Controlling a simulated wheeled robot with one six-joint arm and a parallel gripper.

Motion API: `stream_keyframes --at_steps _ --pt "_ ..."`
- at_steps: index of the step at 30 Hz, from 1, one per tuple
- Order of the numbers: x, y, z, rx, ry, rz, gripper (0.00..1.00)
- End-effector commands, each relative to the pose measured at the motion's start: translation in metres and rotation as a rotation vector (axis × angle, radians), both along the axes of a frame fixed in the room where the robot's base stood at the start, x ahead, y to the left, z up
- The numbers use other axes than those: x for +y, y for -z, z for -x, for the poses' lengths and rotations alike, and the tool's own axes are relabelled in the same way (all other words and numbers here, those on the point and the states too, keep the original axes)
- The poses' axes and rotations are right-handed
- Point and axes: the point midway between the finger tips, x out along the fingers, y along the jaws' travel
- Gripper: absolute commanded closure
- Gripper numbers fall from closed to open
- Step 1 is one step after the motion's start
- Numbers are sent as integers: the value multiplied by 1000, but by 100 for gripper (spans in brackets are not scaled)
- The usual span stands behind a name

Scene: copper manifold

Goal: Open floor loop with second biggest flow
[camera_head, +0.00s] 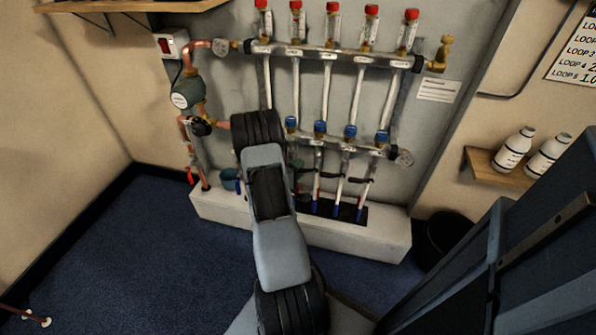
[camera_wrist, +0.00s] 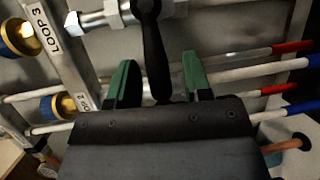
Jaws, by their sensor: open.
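The manifold has an upper bar (camera_head: 313,53) with several red-capped flow meters (camera_head: 333,25) and a lower bar (camera_head: 367,149) with blue caps (camera_head: 350,131). Black levers (camera_head: 332,175) sit on the pipes below the lower bar. In the wrist view, my gripper (camera_wrist: 160,82) is open, its two green fingers either side of a black lever (camera_wrist: 153,50); contact is unclear. Labels for loop 3 (camera_wrist: 41,21) and loop 2 (camera_wrist: 84,101) show at left. In the head view my arm mostly hides my gripper and the manifold's lower left. Flow readings are too small to read.
A pump (camera_head: 188,92) and copper pipes stand left of the manifold. A partly cut-off loop chart (camera_head: 577,52) hangs at upper right. A shelf (camera_head: 481,161) holds two white bottles (camera_head: 515,149). A black bin (camera_head: 446,236) stands at right.

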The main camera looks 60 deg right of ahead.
Motion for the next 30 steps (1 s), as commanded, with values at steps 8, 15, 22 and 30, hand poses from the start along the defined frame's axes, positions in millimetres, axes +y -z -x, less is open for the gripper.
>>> stream_keyframes --at_steps 8,15,22,30 --pt "-1 0 0 0 0 0 56" --pt "0 0 0 0 0 0 79" --pt "0 0 0 0 0 0 100" --pt "0 0 0 0 0 0 100"
